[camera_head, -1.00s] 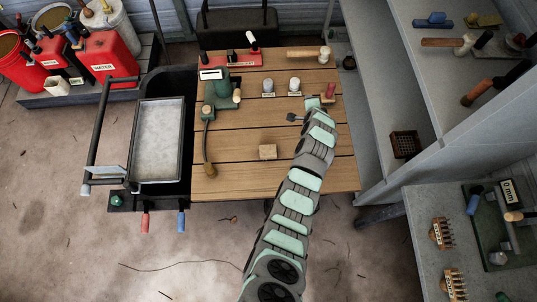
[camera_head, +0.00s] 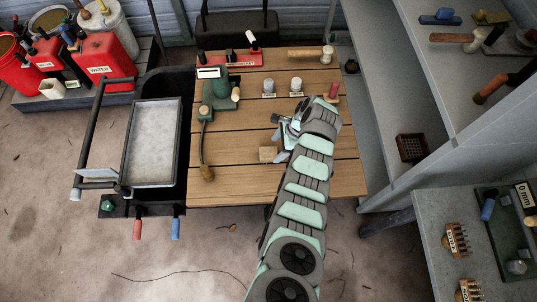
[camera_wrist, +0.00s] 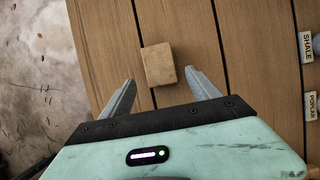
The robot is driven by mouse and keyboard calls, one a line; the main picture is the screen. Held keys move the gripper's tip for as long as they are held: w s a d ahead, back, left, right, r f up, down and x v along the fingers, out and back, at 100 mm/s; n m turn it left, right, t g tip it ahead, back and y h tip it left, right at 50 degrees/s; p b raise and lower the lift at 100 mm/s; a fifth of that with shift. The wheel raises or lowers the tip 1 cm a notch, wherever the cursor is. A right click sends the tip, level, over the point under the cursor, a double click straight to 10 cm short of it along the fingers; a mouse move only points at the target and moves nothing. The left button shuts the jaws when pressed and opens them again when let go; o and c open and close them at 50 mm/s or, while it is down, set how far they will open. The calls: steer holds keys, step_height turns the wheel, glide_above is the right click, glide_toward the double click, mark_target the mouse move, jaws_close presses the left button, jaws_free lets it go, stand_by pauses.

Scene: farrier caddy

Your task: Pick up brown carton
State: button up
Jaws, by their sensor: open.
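The brown carton (camera_head: 268,155) is a small tan block lying on the wooden table (camera_head: 240,185). In the wrist view the carton (camera_wrist: 159,64) sits just beyond my fingertips, between their lines and left of the middle of the gap. My gripper (camera_wrist: 161,84) is open and empty, with one finger on each side and the carton ahead. In the head view my gripper (camera_head: 275,138) is above the table near the carton's upper right side, and part of my arm covers the table to the right of the carton.
A green tool (camera_head: 220,90) with a hose stands at the table's left. Two small labelled jars (camera_head: 268,87) and a mallet (camera_head: 312,52) are farther back. A grey tray (camera_head: 153,145) with a bar is left of the table. The table front is clear.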

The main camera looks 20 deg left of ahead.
mark_target(269, 153)
steer(key=shift+a+b+x, duration=0.15)
steer(key=shift+b+x, duration=0.2)
steer(key=shift+x, duration=1)
steer(key=shift+a+b+x, duration=0.1)
steer(key=shift+b+x, duration=0.2)
steer(key=shift+x, duration=1.1)
steer(key=shift+s+r, duration=0.1)
steer(key=shift+r, duration=0.1)
steer(key=shift+c, duration=0.4)
jaws_close()
